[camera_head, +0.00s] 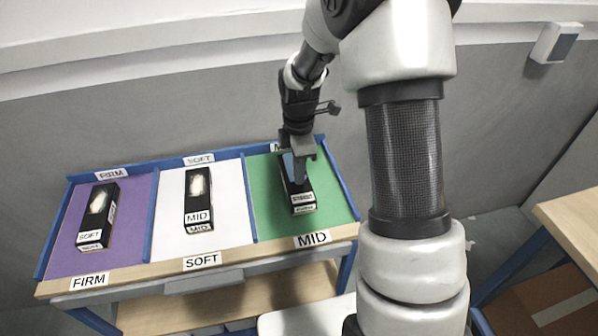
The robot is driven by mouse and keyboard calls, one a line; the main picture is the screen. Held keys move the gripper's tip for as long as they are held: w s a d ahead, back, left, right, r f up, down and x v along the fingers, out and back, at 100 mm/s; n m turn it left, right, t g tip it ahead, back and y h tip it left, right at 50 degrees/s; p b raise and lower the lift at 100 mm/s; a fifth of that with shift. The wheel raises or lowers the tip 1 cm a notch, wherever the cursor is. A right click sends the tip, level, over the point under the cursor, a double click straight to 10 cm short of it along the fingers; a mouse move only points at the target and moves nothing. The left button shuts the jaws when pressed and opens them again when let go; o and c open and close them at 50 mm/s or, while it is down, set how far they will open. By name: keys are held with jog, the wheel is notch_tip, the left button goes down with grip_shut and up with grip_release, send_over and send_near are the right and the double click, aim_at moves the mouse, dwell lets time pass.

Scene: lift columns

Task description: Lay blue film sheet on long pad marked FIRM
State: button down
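Three long black pads lie on the sloped board. The left pad (98,216) is marked SOFT and lies on purple. The middle pad (197,199) is marked MID and lies on white. The right pad (303,199) lies on green; its label looks like FIRM but is small. My gripper (297,180) points down at the far part of this right pad and hides some of it. A light blue patch, seemingly the blue film sheet (287,164), shows at the fingers. Whether the fingers grip it, and whether it touches the pad, I cannot tell.
The board's purple (66,236), white (166,225) and green (264,215) sections carry FIRM, SOFT and MID labels, with blue dividers between them. A grey wall stands behind. A wooden table (575,215) is at the right edge.

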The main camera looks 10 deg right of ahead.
jog(key=shift+f, duration=0.55)
dwell(1.0)
jog(key=c, duration=1.5)
grip_release()
jog(key=shift+o, duration=0.2)
jog(key=shift+r, duration=0.1)
jog(key=shift+r+p, duration=2.55)
jog(key=shift+r, duration=1.15)
